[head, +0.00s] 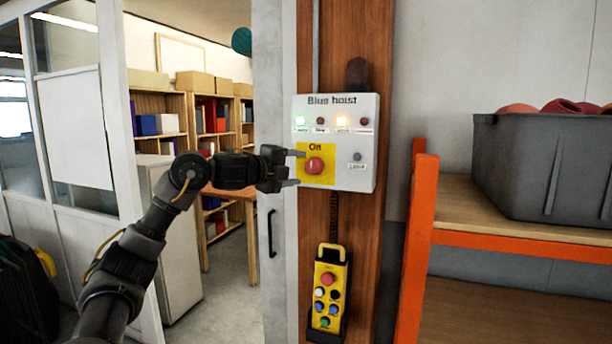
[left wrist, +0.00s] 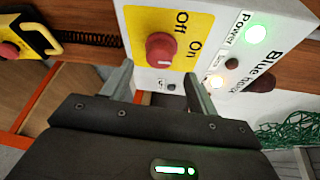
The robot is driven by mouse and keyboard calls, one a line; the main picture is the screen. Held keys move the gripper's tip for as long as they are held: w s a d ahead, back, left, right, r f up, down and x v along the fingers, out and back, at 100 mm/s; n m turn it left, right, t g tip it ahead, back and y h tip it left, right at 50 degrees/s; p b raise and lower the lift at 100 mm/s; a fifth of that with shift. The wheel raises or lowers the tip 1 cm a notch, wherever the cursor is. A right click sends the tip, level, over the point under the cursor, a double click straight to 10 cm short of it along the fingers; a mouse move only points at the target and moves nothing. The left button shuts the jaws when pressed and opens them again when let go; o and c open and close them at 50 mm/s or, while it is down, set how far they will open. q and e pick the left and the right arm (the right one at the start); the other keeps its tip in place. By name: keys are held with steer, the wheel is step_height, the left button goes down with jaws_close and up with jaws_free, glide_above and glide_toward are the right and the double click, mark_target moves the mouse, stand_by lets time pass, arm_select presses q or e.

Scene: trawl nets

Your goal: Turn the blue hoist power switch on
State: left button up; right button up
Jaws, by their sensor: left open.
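The blue hoist control box (head: 355,112) is a white panel labelled "Blue hoist", fixed to a wooden post. Its red rotary switch (head: 314,166) sits on a yellow plate marked "On". In the left wrist view the red switch (left wrist: 160,49) has a pale mark on its knob, and the plate reads "Off" and "On". A green lamp (head: 300,121) and a yellowish lamp (head: 342,121) are lit on the box. My left gripper (head: 293,168) is open, with its fingers at the left side of the switch. In the wrist view its fingers point toward the panel. My right gripper is not in view.
A yellow pendant control (head: 329,290) with coloured buttons hangs below the box. An orange-framed shelf (head: 415,250) with a grey bin (head: 545,165) stands to the right. A doorway to a room with shelves is at left. Green netting (left wrist: 290,132) shows in the wrist view.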

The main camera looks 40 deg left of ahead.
arm_select(q)
steer(key=s, duration=0.3)
steer(key=s+b, duration=0.1)
steer(key=s, duration=0.1)
steer(key=shift+a+r, duration=0.1)
steer(key=shift+r, duration=0.25)
steer(key=shift+w, duration=0.1)
